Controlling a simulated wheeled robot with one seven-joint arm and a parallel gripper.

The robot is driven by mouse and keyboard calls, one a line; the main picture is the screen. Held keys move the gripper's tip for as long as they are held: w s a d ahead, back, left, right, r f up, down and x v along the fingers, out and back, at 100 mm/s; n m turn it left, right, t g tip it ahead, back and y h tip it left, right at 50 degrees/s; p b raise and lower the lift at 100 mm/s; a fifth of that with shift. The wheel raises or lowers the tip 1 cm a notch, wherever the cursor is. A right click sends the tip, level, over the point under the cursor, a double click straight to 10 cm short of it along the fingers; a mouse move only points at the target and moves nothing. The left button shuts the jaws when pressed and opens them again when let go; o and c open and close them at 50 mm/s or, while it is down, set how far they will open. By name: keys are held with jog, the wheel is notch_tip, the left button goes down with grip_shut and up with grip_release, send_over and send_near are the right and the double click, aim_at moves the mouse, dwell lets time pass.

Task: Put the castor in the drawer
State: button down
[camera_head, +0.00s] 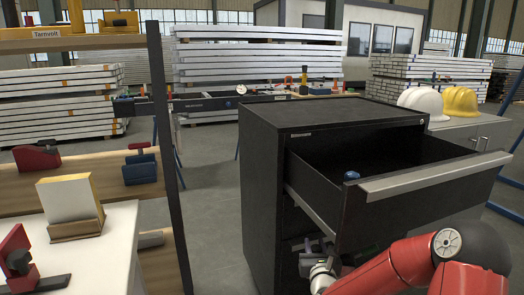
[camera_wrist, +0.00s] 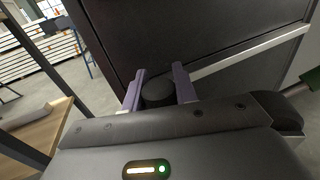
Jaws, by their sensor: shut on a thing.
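A dark round piece, seen in the wrist view and taken to be the castor (camera_wrist: 158,94), sits between the two fingers of my gripper (camera_wrist: 158,78). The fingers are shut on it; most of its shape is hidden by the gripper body. In the head view my gripper (camera_head: 318,252) is low, below the open drawer and by the front of the cabinet; the castor cannot be made out there. The top drawer (camera_head: 430,184) of the black cabinet (camera_head: 262,190) is pulled out to the right. A small blue thing (camera_head: 351,175) shows at the drawer's near side.
The drawer's side and light handle bar (camera_head: 435,177) stick out above my arm. A wooden shelf rack (camera_head: 130,175) and a white table (camera_head: 95,250) stand at the left. White and yellow helmets (camera_head: 459,102) rest on a grey cabinet (camera_head: 477,130) behind the drawer.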

jog(key=shift+s+a, duration=0.15)
jog(key=shift+a, duration=0.1)
jog(key=shift+f, duration=0.2)
jog(key=s+f, duration=0.6)
jog(key=f, duration=0.7)
jog(key=shift+s, duration=0.35)
